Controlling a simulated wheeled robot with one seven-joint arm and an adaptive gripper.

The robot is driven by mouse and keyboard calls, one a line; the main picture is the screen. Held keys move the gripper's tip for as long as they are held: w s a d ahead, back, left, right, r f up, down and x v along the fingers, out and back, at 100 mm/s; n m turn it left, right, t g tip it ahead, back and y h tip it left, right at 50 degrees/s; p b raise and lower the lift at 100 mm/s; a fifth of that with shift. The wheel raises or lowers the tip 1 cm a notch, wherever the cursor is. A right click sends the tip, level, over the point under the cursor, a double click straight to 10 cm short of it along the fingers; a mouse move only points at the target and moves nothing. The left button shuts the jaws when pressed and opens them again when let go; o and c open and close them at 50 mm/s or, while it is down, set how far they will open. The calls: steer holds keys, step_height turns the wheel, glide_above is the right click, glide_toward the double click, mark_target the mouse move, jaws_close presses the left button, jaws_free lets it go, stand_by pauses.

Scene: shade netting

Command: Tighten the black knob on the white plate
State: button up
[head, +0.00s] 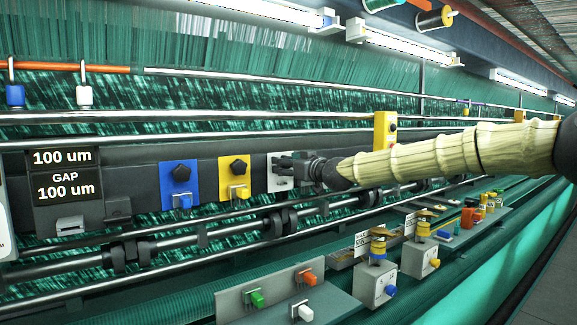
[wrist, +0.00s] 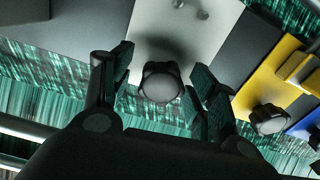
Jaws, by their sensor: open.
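The white plate (head: 275,183) is on the dark rail, right of the yellow plate, and mostly hidden behind my gripper in the head view. In the wrist view the white plate (wrist: 178,30) fills the upper middle, with the black knob (wrist: 161,82) on it. My gripper (wrist: 163,85) is open, one finger on each side of the knob, with a visible gap on both sides in this view. In the head view my gripper (head: 292,168) is in front of the white plate. The knob is hidden there.
A yellow plate (head: 226,167) and a blue plate (head: 167,168) with similar black knobs sit to the left on the rail. A yellow box (head: 380,132) stands to the right, behind my arm. Metal bars run below, and grey switch boxes (head: 371,283) stand in front.

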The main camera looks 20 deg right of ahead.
steer(key=shift+s+r, duration=0.15)
stand_by(0.3)
steer(key=shift+c, duration=0.2)
steer(key=shift+a, duration=0.1)
jaws_close()
steer(key=m+b, duration=0.1)
steer(key=m, duration=0.3)
steer(key=shift+m+b, duration=0.3)
steer(key=shift+b, duration=0.05)
steer(key=m+b, duration=0.1)
steer(key=m, duration=0.2)
steer(key=shift+m, duration=0.4)
steer(key=m+b, duration=0.1)
steer(key=m, duration=0.3)
steer(key=shift+m, duration=0.4)
steer(key=shift+m+b, duration=0.4)
steer(key=shift+m, duration=1.6)
